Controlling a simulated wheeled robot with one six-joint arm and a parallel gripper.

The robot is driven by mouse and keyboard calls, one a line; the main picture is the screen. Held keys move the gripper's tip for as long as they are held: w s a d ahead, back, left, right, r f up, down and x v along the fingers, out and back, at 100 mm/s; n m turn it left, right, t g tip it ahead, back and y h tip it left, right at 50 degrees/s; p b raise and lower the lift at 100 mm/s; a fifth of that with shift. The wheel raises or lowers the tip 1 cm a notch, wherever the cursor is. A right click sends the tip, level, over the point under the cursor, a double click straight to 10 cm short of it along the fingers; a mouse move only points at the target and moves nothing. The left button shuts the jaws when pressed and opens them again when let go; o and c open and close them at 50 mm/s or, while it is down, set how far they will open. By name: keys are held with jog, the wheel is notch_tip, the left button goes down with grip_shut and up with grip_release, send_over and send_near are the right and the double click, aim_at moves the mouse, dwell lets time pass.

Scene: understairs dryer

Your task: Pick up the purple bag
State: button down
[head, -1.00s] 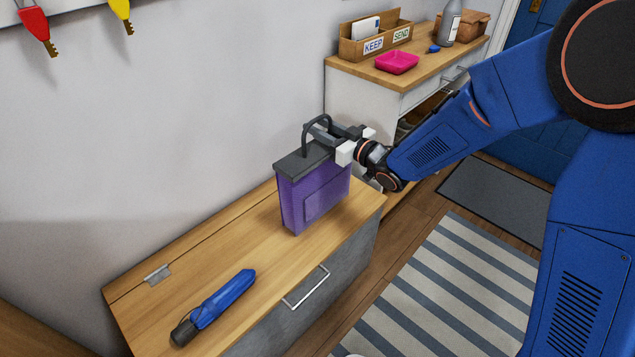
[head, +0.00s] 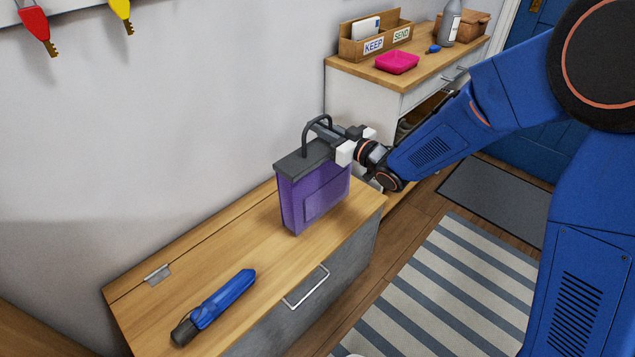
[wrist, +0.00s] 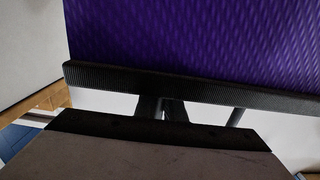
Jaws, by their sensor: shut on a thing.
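The purple bag (head: 312,197) stands upright on the wooden top of a low bench (head: 240,240), with a dark grey top edge and a dark looped handle. Its base appears to rest on the bench. My gripper (head: 322,130) is at the handle, above the bag's top, and is shut on it. In the wrist view the bag's purple textured side (wrist: 190,35) and dark top band fill the upper part, and dark handle straps run down from the band behind the gripper.
A blue folded umbrella (head: 215,306) lies on the bench's front left. Red (head: 35,25) and yellow (head: 121,8) keys hang on the wall. A striped rug (head: 450,290) lies right.

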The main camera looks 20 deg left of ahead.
jog(key=shift+r, duration=0.1)
dwell(0.8)
notch_tip(320, 180, up, 10)
dwell(0.6)
jog(key=shift+s, duration=0.1)
